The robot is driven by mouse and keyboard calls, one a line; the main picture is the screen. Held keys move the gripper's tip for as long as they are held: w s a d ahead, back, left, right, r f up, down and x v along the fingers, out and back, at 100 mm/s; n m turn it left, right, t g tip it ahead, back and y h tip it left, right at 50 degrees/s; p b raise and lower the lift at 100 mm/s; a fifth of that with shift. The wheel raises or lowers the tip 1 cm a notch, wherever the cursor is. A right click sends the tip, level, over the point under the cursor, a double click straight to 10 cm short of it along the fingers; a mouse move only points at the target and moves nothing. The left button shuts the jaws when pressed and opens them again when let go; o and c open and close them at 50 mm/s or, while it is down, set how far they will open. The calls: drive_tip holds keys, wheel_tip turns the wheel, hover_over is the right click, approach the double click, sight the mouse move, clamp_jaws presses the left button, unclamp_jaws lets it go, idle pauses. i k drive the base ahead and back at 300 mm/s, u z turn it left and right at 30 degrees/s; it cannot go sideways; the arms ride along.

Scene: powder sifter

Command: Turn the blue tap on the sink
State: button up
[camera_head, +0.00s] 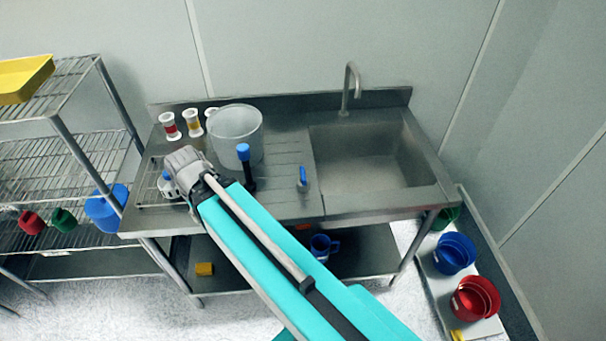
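The steel sink (372,158) is set into the right part of the counter, with a curved spout (350,86) at its back edge. A small blue tap handle (303,175) on a pale base stands on the counter just left of the basin, near the front. My gripper (180,172) is at the left part of the counter, well to the left of the blue tap handle and apart from it. My arm reaches in from the lower right. The fingers are too small and partly hidden, so I cannot tell whether they are open or shut.
A black upright item with a blue top (245,165) stands between my gripper and the tap handle. A translucent bucket (235,132) and small jars (170,126) stand behind. A wire shelf (60,155) is at left. Blue (454,252) and red (474,298) buckets sit at lower right.

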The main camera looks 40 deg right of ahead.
sight(303, 179)
drive_tip(key=z, duration=1.4)
drive_tip(key=k, duration=0.8)
drive_tip(key=u, duration=0.15)
drive_tip(key=i, duration=0.5)
drive_tip(key=u, duration=0.05)
